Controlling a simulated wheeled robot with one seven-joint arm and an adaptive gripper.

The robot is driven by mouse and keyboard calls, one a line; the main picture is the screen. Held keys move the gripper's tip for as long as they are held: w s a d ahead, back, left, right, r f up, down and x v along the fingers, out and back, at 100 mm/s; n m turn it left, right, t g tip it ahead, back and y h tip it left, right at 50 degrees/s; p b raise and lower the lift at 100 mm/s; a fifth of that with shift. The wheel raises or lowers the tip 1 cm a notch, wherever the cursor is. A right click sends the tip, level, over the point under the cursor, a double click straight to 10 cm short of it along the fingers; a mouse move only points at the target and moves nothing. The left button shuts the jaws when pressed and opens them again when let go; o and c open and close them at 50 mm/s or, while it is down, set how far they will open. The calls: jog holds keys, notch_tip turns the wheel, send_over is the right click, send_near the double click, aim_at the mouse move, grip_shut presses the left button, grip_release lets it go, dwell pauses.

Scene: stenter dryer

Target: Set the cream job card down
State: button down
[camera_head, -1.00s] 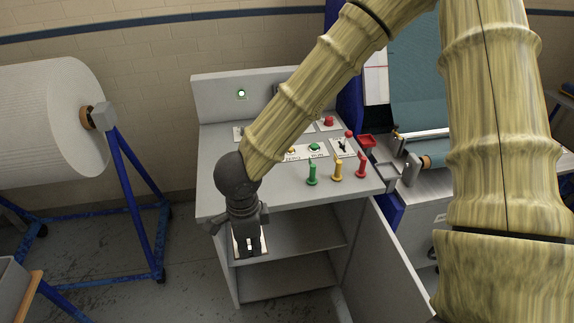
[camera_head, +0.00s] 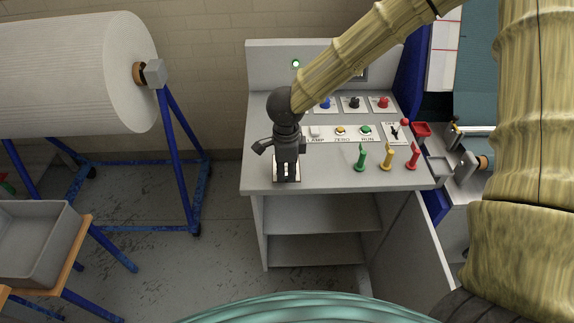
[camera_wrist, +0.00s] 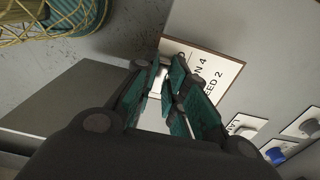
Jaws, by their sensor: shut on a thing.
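My gripper (camera_head: 287,176) points down over the front left corner of the grey console top (camera_head: 330,178). It is shut on the cream job card (camera_head: 297,171), a small pale plate with a brown edge. The card also shows in the wrist view (camera_wrist: 216,72) between and beyond the fingers (camera_wrist: 166,80), with part of its print readable, "N 4" and "EED 2". The fingers cover the rest. I cannot tell whether the card touches the console top or hangs just above it.
Green, yellow and red levers (camera_head: 387,157) stand to the right on the console. A lamp, zero and run button strip (camera_head: 342,133) lies behind. Open shelves (camera_head: 320,215) are below. A large white roll (camera_head: 75,75) and a grey bin (camera_head: 35,240) are at left.

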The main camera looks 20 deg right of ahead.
jog(key=w, duration=0.1)
jog(key=w+d, duration=0.1)
jog(key=w+p, duration=0.1)
jog(key=shift+w+d+f, duration=0.2)
jog(key=shift+w+f, duration=0.05)
jog(key=shift+w, duration=0.15)
jog(key=shift+f+p, duration=0.55)
jog(key=shift+f, duration=1.2)
jog(key=c, duration=1.5)
grip_release()
jog(key=shift+f, duration=0.1)
jog(key=shift+o, duration=0.2)
notch_tip(320, 180, up, 12)
jog(key=b, duration=0.2)
jog(key=shift+b, duration=0.4)
